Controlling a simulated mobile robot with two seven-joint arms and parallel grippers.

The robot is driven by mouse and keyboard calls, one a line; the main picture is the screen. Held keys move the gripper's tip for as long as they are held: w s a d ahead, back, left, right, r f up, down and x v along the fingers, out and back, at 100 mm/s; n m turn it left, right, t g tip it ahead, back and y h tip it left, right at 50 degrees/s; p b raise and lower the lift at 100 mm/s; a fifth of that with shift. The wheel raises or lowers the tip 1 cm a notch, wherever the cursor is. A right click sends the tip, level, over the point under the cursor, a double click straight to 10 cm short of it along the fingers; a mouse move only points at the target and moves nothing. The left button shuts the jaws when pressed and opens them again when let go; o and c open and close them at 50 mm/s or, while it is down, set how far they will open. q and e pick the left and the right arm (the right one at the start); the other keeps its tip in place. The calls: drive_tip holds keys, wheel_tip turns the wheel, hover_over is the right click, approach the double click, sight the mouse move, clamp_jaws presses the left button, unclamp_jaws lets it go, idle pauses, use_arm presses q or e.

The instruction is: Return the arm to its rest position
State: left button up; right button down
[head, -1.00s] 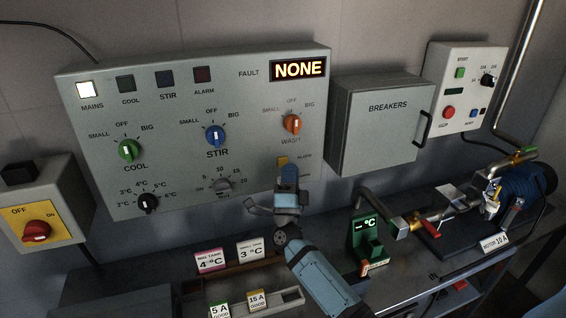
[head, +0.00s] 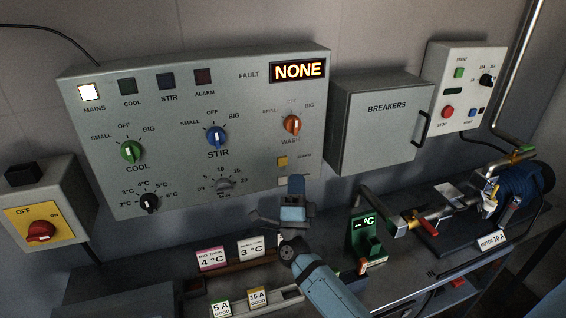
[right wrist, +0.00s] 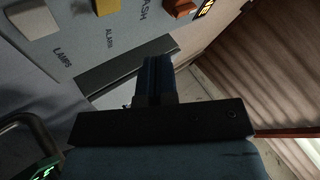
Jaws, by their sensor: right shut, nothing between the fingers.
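My right arm reaches up from the bottom of the head view. Its blue gripper (head: 296,185) is shut and empty, in front of the lower right part of the grey control panel (head: 240,100). In the right wrist view the shut fingers (right wrist: 157,68) hold nothing, with the panel's edge beyond them. A yellow button (head: 282,161) shows just above the gripper in the head view. I cannot tell the exact gap between fingertips and panel. My left gripper is not in view.
The grey breakers box (head: 385,125) is on the wall to the right. A green temperature display (head: 367,235), a pump with pipes (head: 520,190) and label cards (head: 211,257) stand on the bench around the arm. The MAINS lamp (head: 89,92) is lit; the fault display (head: 299,71) reads NONE.

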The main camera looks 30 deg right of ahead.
idle(0.3)
drive_tip(key=s+a+f+n+g+y, duration=0.2)
drive_tip(key=s+a+f+n+y, duration=0.55)
drive_tip(key=f+n+y, duration=0.3)
drive_tip(key=s+a+f+n+g+y, duration=0.3)
drive_tip(key=s+a+f+n+y, duration=0.3)
drive_tip(key=a+f+n+y, duration=0.4)
drive_tip(key=s+f+n+g+h, duration=0.2)
drive_tip(key=s+f+n+g, duration=0.4)
drive_tip(key=s, duration=0.4)
use_arm(q)
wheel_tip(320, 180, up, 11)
drive_tip(key=p, duration=1.2)
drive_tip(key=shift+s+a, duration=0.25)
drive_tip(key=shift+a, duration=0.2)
use_arm(e)
wheel_tip(320, 180, up, 10)
drive_tip(key=s, duration=0.1)
drive_tip(key=shift+s+d+m+t, duration=0.2)
drive_tip(key=shift+d+m+t, duration=0.15)
drive_tip(key=shift+t, duration=0.05)
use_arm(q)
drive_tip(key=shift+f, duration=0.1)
